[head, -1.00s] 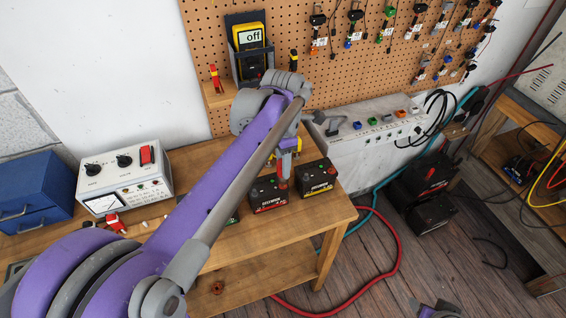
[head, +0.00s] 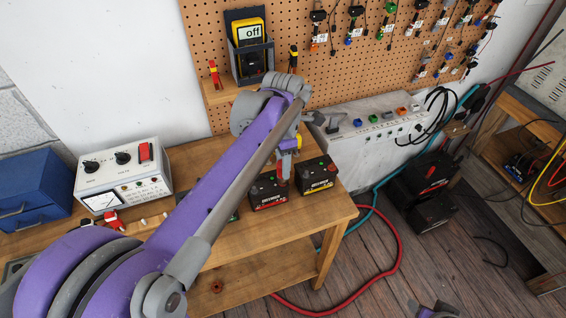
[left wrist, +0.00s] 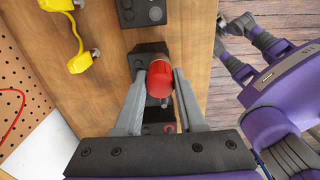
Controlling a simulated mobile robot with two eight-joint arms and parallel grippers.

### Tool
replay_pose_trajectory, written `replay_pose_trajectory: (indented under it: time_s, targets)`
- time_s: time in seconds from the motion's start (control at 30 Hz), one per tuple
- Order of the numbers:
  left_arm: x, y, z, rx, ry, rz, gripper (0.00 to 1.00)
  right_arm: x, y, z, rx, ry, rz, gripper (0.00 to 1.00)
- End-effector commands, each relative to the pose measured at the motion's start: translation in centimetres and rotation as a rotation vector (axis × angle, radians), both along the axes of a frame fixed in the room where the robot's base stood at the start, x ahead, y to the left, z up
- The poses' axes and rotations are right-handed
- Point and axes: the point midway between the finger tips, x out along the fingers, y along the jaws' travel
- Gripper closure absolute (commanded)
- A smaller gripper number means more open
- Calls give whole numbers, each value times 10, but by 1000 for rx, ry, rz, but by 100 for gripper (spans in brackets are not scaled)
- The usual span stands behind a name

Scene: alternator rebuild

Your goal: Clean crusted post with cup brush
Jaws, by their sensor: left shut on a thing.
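My left gripper (left wrist: 160,92) is shut on a red, rounded thing, which I take to be the cup brush (left wrist: 160,76). In the head view my left gripper (head: 284,168) points down over the middle black battery (head: 268,194), with the red end at the battery's top. In the left wrist view the dark battery (left wrist: 148,48) lies beneath the fingers; a post with a red ring (left wrist: 169,128) shows between them. The crusted post is not clearly visible, and I cannot tell whether the brush touches one. A small part of what may be my right gripper (head: 437,309) shows at the bottom edge.
Another black battery (head: 318,177) stands close on the right, on the wooden bench (head: 250,236). A white meter box (head: 122,172) and blue cabinet (head: 34,190) stand on the left. Yellow clamps (left wrist: 79,62) lie near the batteries. A pegboard (head: 350,50) rises behind.

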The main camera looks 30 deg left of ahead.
Motion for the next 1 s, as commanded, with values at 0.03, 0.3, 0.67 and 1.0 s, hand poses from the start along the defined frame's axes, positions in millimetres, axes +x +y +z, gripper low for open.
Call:
replay_pose_trajectory:
  time_s: [0.03, 0.3, 0.67, 1.0]
  targets:
    - [0, 0, -2, 0, 0, 0, 100, -1, 0, -1, 0, 1, 0, 50]
    - [0, 0, -7, 0, 0, 0, 100, -2, 0, -5, 0, 4, 0, 50]
    - [0, 0, -7, 0, 0, 3, 100, -2, 0, -5, 0, 4, 0, 50]
    - [0, 0, -5, 0, 0, 372, 100, -1, 0, -2, 0, 2, 0, 50]
